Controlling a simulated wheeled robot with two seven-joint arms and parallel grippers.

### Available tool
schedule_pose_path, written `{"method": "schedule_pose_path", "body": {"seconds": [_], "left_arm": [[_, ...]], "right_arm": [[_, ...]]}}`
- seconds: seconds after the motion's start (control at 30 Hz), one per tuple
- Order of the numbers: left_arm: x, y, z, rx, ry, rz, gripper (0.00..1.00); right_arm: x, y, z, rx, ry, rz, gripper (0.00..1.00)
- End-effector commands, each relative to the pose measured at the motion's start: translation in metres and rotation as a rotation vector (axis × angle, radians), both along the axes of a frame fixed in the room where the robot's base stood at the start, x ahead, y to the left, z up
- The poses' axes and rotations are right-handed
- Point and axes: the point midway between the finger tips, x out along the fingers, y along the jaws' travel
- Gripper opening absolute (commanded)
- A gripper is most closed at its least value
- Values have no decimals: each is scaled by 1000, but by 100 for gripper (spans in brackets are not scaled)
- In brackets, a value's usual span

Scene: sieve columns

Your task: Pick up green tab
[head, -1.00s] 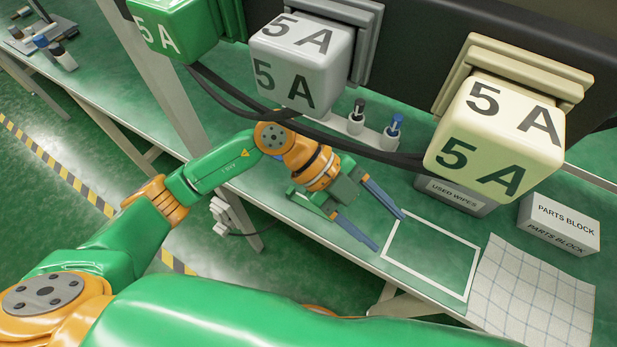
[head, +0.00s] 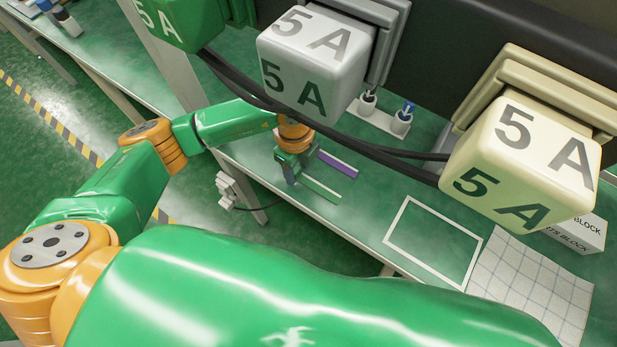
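The green tab (head: 322,189) is a thin strip with a pale edge, lying on the green bench near its front edge. A purple tab (head: 338,164) lies roughly parallel, just behind it. My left gripper (head: 292,176) points down at the left end of the green tab, with the purple tab's left end close behind. The fingers are small and partly hidden by the gripper body; their gap and any contact with the tab cannot be made out. My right gripper is not in view.
Large green, grey (head: 305,62) and cream (head: 520,160) 5A blocks and dark cables (head: 330,130) overhang the bench. A holder with two small bottles (head: 384,114) stands behind. A white outlined square (head: 433,240), gridded cloth (head: 530,285) and parts box (head: 577,235) lie right.

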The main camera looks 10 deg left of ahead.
Motion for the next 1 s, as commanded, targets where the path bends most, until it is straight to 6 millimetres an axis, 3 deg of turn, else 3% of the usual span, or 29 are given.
{"method": "schedule_pose_path", "body": {"seconds": [0.03,0.17,0.53,0.67,0.77,1.0], "left_arm": [[0,0,0,0,0,0,35],[0,0,0,-1,0,0,0],[0,0,1,-1,-1,0,0],[1,-1,11,-3,-2,0,0],[1,-1,29,-3,-6,-1,0],[-52,-14,97,-4,-9,-12,0]], "right_arm": [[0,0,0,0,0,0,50],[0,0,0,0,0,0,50],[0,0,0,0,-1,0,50],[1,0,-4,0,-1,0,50],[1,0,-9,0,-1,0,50],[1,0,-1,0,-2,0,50]]}}
